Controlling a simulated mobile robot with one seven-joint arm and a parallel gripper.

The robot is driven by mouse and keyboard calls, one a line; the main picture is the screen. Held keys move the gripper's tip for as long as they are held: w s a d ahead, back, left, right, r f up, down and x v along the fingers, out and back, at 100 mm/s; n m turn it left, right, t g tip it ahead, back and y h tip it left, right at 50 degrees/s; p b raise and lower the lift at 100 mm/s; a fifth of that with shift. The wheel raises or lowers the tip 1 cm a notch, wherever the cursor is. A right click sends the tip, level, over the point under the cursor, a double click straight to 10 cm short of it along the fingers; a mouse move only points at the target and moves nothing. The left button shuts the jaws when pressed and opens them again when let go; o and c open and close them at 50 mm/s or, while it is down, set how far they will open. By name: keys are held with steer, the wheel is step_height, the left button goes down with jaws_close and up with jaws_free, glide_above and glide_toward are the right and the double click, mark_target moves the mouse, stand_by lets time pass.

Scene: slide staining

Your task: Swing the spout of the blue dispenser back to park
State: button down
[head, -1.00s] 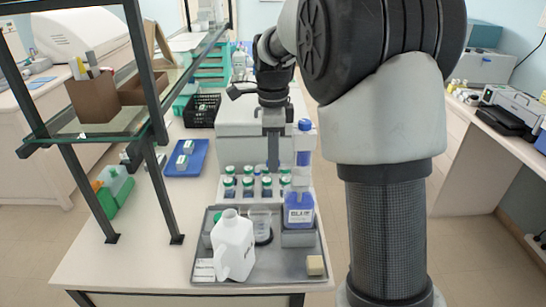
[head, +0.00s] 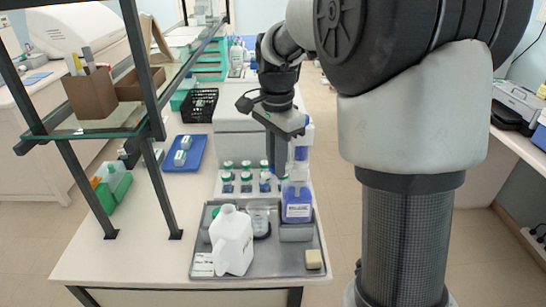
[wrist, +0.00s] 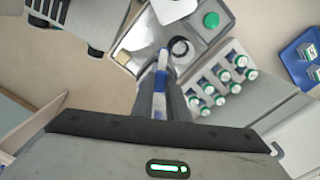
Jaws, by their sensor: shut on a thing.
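The blue dispenser (head: 298,207) stands upright on a raised grey block in the tray, with blue liquid, a white label and a tall blue-and-white top. My gripper (head: 280,170) is beside that top in the head view, reaching down from behind and left. In the wrist view my gripper (wrist: 161,78) has its two fingers close together around a narrow blue-and-white part of the dispenser (wrist: 160,82). It is shut on this part, which looks like the spout. The fingers hide much of it, and I cannot tell clearly which way the spout points.
A grey tray (head: 284,268) holds a white jug (head: 231,242), a clear beaker (head: 260,220) and a beige block (head: 314,259). Several green-capped bottles (head: 227,182) stand in a rack behind. A blue tray (head: 194,160) lies to the left, and a shelf post (head: 158,185) stands nearer.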

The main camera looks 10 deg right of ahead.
steer(key=s+d+n, duration=0.4)
steer(key=d+n, duration=0.1)
steer(key=n, duration=0.6)
steer(key=shift+s+p, duration=0.15)
steer(key=shift+p, duration=0.25)
steer(key=shift+d, duration=0.15)
steer(key=c, duration=1.7)
jaws_free()
steer(key=shift+r, duration=0.1)
step_height(320, 180, up, 17)
steer(key=shift+r+p, duration=0.15)
steer(key=shift+p, duration=0.5)
